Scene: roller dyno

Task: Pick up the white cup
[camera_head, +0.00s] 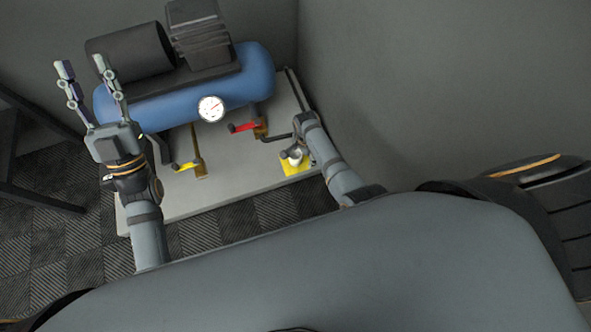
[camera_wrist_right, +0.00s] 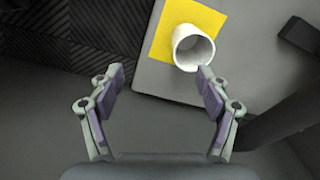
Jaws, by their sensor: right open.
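The white cup (camera_wrist_right: 181,35) stands on a yellow square (camera_wrist_right: 159,43) in the right wrist view, its mouth turned toward the camera. In the head view, the cup (camera_head: 296,153) shows small beside my right arm, on the yellow square (camera_head: 291,169). My right gripper (camera_wrist_right: 160,74) is open and empty. The cup appears beyond its fingertips, nearer the right finger; the picture does not settle whether that finger touches it. In the head view, my right gripper's fingers are hard to make out. My left gripper (camera_head: 82,66) is open and empty, over the compressor's left side, away from the cup.
The yellow square lies near the front right edge of a grey platform (camera_head: 235,192). A blue compressor tank (camera_head: 172,97) with a round gauge (camera_head: 211,108) stands behind. A red-handled valve (camera_head: 243,127) and a yellow-handled valve (camera_head: 187,166) stick out in front. A grey wall (camera_head: 430,90) is to the right.

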